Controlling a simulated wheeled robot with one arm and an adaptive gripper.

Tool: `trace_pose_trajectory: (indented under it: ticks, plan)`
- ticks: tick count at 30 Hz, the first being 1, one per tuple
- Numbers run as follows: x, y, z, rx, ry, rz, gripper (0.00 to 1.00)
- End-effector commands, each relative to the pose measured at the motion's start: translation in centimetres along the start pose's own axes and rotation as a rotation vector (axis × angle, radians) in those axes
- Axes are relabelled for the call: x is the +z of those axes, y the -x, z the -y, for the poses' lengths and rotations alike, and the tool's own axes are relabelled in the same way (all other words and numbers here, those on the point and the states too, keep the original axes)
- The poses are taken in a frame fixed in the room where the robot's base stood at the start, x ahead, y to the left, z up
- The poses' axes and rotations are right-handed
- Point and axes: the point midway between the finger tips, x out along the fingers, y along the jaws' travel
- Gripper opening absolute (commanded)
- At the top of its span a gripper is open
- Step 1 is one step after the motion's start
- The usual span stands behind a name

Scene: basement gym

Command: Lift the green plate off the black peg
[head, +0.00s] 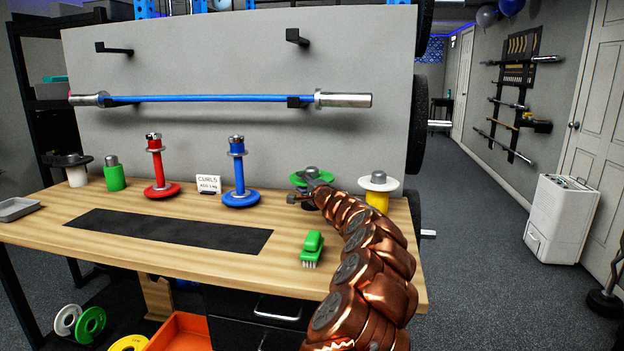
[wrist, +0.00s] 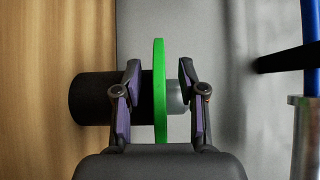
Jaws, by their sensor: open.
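The green plate (head: 299,177) sits on the black peg toward the right of the wooden table, with a grey tip above it in the head view. In the wrist view the green plate (wrist: 160,70) shows edge-on, with the black peg (wrist: 90,100) to its left and the grey tip to its right. My gripper (wrist: 160,100) is open, with one finger on each side of the plate. A gap shows between each finger and the plate. In the head view my gripper (head: 306,197) is small beside the peg, and my arm hides part of it.
A yellow peg with a white plate (head: 378,182) stands close on the right, behind my arm. A blue stand (head: 239,172) and a CURLS sign (head: 208,184) are to the left. A green brush (head: 312,249) lies in front. A blue bar (head: 210,98) hangs on the panel behind.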

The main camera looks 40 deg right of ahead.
Motion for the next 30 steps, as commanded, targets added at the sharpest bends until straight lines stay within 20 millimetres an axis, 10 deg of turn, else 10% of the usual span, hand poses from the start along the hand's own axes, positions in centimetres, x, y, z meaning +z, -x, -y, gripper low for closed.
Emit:
trace_pose_trajectory:
  ticks: [15,30]
  plan:
    - [-0.01,0.02,-0.04,0.000,0.000,0.000,0.00]
    - [-0.02,0.02,-0.04,0.000,0.000,0.000,0.00]
